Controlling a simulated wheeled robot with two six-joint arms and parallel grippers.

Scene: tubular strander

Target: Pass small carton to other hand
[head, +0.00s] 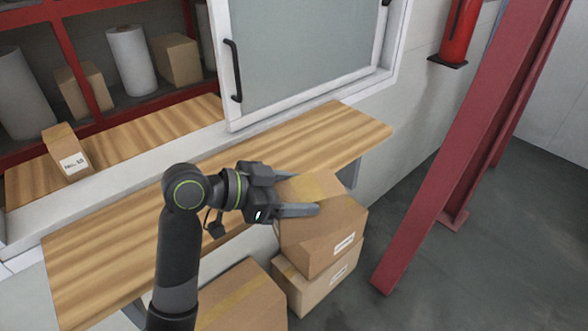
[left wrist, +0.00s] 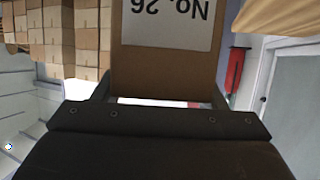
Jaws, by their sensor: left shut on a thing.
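My left gripper (head: 303,191) reaches in from the left over the end of the wooden counter. It is shut on a small brown carton (left wrist: 165,68), which fills the space between the fingers in the left wrist view. The carton's white label reads "No. 26" upside down there, and its upper end is cut off by the frame. In the head view the held carton is hard to tell apart from the larger cartons behind it. My right gripper is in neither view.
A wooden counter (head: 120,248) runs below a sliding window (head: 300,45). Another small labelled carton (head: 68,158) stands on the inner ledge at left.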

